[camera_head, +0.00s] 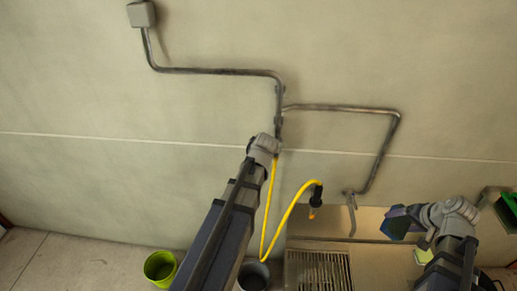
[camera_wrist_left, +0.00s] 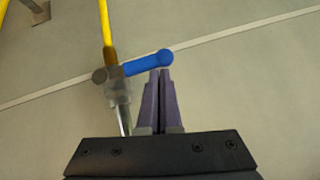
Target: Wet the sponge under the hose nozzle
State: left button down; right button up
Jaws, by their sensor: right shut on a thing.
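The dark hose nozzle (camera_head: 317,195) hangs at the end of the yellow hose (camera_head: 270,205), with an orange tip pointing down; I see no water from it. My right gripper (camera_head: 407,220) is to the right of the nozzle, shut on a small blue-green block that looks like the sponge (camera_head: 389,226); the fingers hide part of it. My left gripper (camera_wrist_left: 161,72) is shut and empty in the left wrist view. Its tips are at the blue valve lever (camera_wrist_left: 145,64); I cannot tell if they touch. In the head view the left wrist hides the valve.
A drain grate (camera_head: 318,270) lies below the nozzle. A grey bucket (camera_head: 253,276) and a lime bucket (camera_head: 160,266) stand left of it. Metal pipes (camera_head: 220,71) run along the wall. A yellow-green piece (camera_head: 422,256) lies below my right gripper.

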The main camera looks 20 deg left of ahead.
pick_arm(q)
jog(key=shift+r, duration=0.15)
pick_arm(e)
jog(key=shift+r, duration=0.15)
